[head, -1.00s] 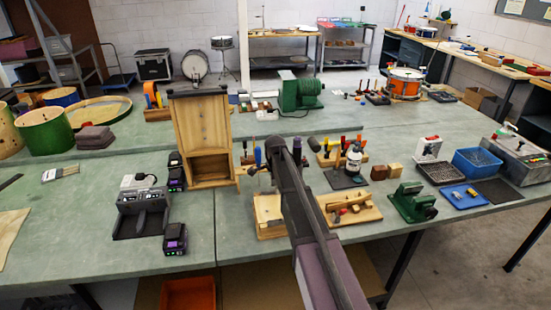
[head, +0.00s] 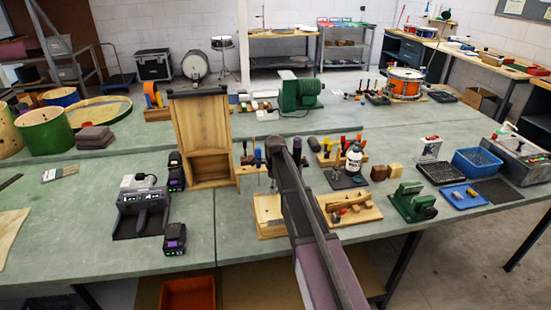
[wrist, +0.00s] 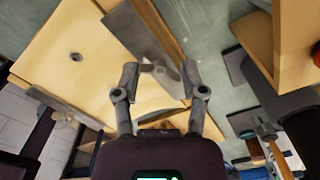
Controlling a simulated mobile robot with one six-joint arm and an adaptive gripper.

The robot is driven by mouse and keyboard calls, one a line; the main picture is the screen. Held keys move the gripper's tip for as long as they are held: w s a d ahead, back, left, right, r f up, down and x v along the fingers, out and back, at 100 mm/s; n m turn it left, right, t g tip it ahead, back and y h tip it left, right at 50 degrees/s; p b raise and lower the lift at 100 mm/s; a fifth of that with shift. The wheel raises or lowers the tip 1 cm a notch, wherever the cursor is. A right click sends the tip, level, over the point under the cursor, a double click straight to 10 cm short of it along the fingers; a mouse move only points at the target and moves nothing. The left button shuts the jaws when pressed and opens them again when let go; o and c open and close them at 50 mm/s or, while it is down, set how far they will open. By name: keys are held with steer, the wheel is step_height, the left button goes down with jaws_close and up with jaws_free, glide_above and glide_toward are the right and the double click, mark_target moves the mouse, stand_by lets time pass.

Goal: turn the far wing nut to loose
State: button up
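A pale wooden board fixture (head: 268,230) lies on the green bench, partly behind my arm in the head view. In the wrist view its board (wrist: 60,50) fills the upper left, with a small dark round spot on it. My gripper (wrist: 160,68) points down over the board, its two fingers apart. A small grey metal piece (wrist: 158,74) shows between the fingertips; it may be the far wing nut, but its shape is unclear. I cannot tell whether the fingers touch it. My arm hides the fingertips in the head view.
A tall wooden box (head: 203,135) stands close left of my gripper. A wooden tray with a mallet (head: 348,208) lies close right, and a white bottle (head: 354,157) stands behind it. A green clamp-like tool (head: 412,202) is farther right.

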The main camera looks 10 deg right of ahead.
step_height(320, 180, up, 14)
steer(key=p, duration=1.3)
steer(key=shift+s+f+p, duration=0.15)
steer(key=shift+s+p, duration=0.15)
steer(key=shift+p, duration=0.1)
steer(key=n, duration=0.9)
steer(key=shift+w+d, duration=0.1)
steer(key=shift+w, duration=0.2)
